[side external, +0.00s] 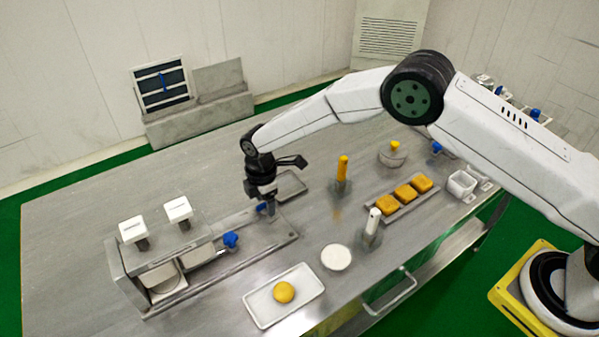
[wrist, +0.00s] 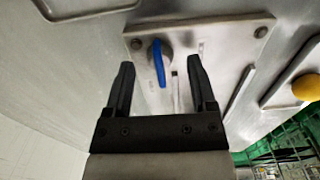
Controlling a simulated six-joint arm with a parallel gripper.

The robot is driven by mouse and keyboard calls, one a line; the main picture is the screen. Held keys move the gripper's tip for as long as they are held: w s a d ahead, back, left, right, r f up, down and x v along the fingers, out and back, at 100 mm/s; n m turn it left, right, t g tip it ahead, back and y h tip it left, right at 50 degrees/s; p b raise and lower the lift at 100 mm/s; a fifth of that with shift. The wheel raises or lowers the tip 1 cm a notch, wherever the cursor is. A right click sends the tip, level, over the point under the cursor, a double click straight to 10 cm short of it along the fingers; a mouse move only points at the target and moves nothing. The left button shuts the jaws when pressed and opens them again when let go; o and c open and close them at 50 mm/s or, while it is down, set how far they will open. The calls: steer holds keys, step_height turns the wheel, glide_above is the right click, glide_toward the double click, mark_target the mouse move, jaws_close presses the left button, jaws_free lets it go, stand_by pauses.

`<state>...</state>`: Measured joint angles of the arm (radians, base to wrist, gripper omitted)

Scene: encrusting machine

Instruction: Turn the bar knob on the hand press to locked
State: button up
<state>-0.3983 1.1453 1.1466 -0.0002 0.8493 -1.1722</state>
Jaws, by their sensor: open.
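The blue bar knob (wrist: 158,66) sits on a bolted metal plate (wrist: 222,32) in the wrist view. Its bar runs nearly lengthwise in the picture, with a round base at its upper end. My gripper (wrist: 161,62) is open, with one dark finger on each side of the knob and nothing held. The fingers appear apart from the knob. Whether the fingers have reached knob height is unclear.
A shallow tray (side external: 290,184) lies behind.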

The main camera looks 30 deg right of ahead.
steer(key=shift+f, duration=0.1)
jaws_close()
steer(key=shift+m, duration=0.4)
steer(key=m, duration=0.8)
steer(key=shift+m, duration=0.3)
steer(key=m, duration=0.8)
steer(key=shift+m, duration=0.3)
